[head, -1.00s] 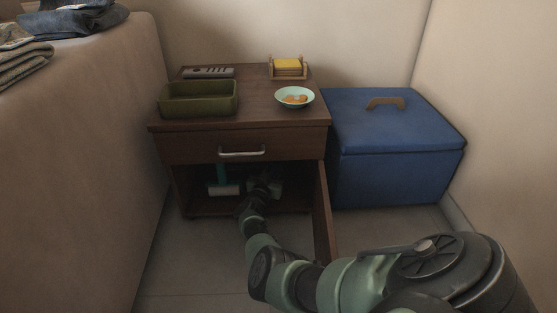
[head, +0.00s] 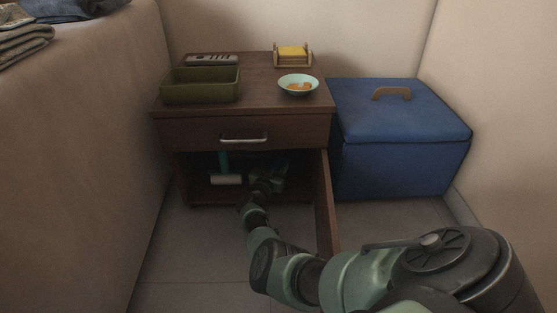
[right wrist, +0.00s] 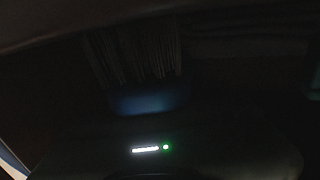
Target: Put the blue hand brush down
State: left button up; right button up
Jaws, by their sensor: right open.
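My right gripper (head: 275,174) is inside the dark open compartment of the brown cabinet (head: 160,134), below its drawer, and it is open. In the right wrist view, the blue hand brush (right wrist: 150,103) shows as a dim blue part with dark bristles close in front of the gripper. It is too dark to tell whether the brush touches the fingers or just what it rests on. The brush cannot be made out in the head view. My left gripper is not in view.
A teal-handled white roller (head: 226,179) is in the compartment, left of my gripper. The open cabinet door (head: 325,205) stands right of my forearm. A green tray (head: 201,93), a bowl (head: 298,85) and a remote (head: 212,60) lie on top. A blue box (head: 400,160) stands right.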

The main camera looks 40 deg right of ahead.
jog(key=p+v, duration=0.5)
jog(key=v, duration=0.5)
jog(key=shift+r+p, duration=0.15)
jog(key=shift+p, duration=0.15)
jog(key=shift+v, duration=0.8)
jog(key=shift+f, duration=0.2)
